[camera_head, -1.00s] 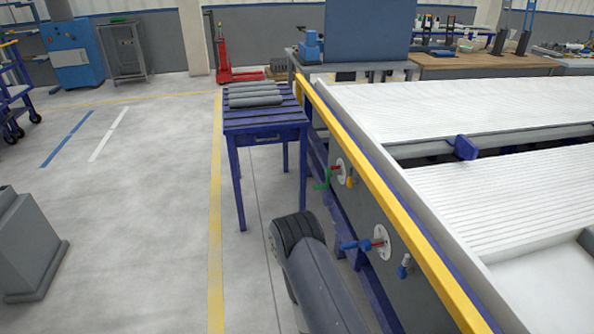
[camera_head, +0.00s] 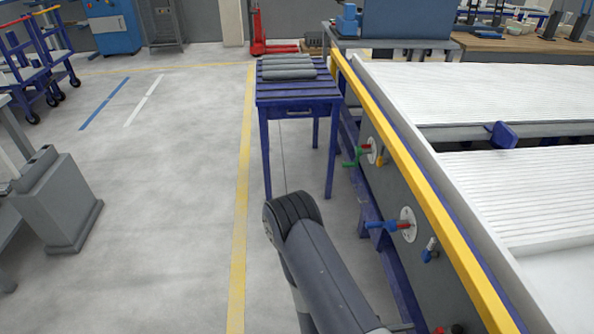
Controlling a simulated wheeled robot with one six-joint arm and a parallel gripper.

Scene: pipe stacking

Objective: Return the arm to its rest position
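Several grey pipes (camera_head: 287,68) lie side by side on the blue slatted table (camera_head: 298,92) ahead of me. Part of my arm, a dark grey link with a ribbed rounded joint, shows at the bottom centre, in front of the table and apart from it. My gripper is not in the picture, so I cannot see whether it holds anything.
A large white-topped bench (camera_head: 470,95) with a yellow edge rail (camera_head: 430,195) and protruding valve handles (camera_head: 383,225) runs along the right. A grey bin-like box (camera_head: 62,205) and blue carts (camera_head: 25,70) stand at left. The floor (camera_head: 165,190) between is clear.

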